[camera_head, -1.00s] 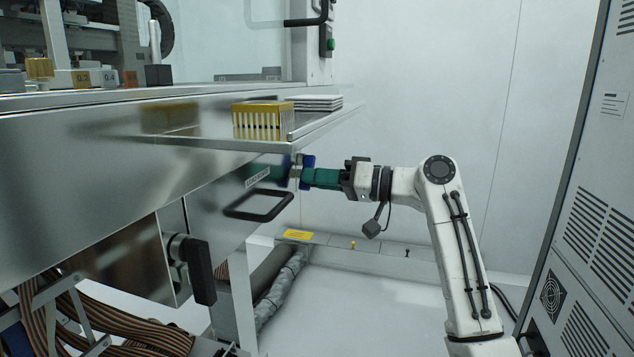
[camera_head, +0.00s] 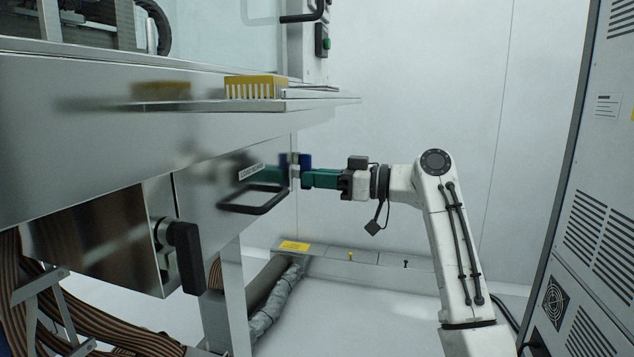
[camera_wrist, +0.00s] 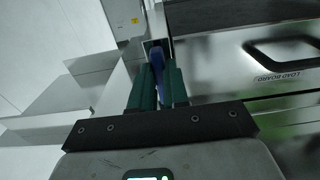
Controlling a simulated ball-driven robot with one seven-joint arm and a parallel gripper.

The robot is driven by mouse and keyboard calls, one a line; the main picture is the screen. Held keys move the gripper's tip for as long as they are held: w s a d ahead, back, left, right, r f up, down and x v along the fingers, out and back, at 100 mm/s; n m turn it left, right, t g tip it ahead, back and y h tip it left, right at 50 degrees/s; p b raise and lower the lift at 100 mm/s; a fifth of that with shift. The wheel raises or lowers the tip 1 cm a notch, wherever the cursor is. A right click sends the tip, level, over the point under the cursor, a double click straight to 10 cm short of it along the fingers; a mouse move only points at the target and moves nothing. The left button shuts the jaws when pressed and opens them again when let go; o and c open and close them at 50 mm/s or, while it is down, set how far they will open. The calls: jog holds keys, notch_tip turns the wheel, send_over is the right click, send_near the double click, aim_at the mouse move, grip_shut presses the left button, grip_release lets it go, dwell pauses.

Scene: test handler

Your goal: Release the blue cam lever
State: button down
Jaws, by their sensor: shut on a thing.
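The blue cam lever (camera_head: 305,161) is on the front of the steel test handler, just right of the black loop handle on the LOAD BOARD panel. My gripper (camera_head: 303,178) reaches it from the right with its green fingers, held roughly level. In the wrist view the blue lever (camera_wrist: 157,60) lies between the two green fingers of my gripper (camera_wrist: 159,70), which are shut on it. The fingers hide part of the lever, and its pivot is not clear.
The loop handle (camera_head: 254,202) is close left of my gripper. A shelf (camera_head: 310,104) with a yellow slotted block (camera_head: 255,87) juts out above. A black knob handle (camera_head: 187,256) sits lower left. A grey cabinet (camera_head: 590,190) stands at right. The floor (camera_head: 340,310) below is clear.

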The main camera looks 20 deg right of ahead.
jog(key=shift+f, duration=0.15)
jog(key=c, duration=1.1)
grip_release()
jog(key=shift+d, duration=0.1)
jog(key=p+v, duration=0.2)
jog(key=v, duration=0.8)
jog(key=shift+s+d, duration=0.2)
jog(key=shift+d, duration=0.1)
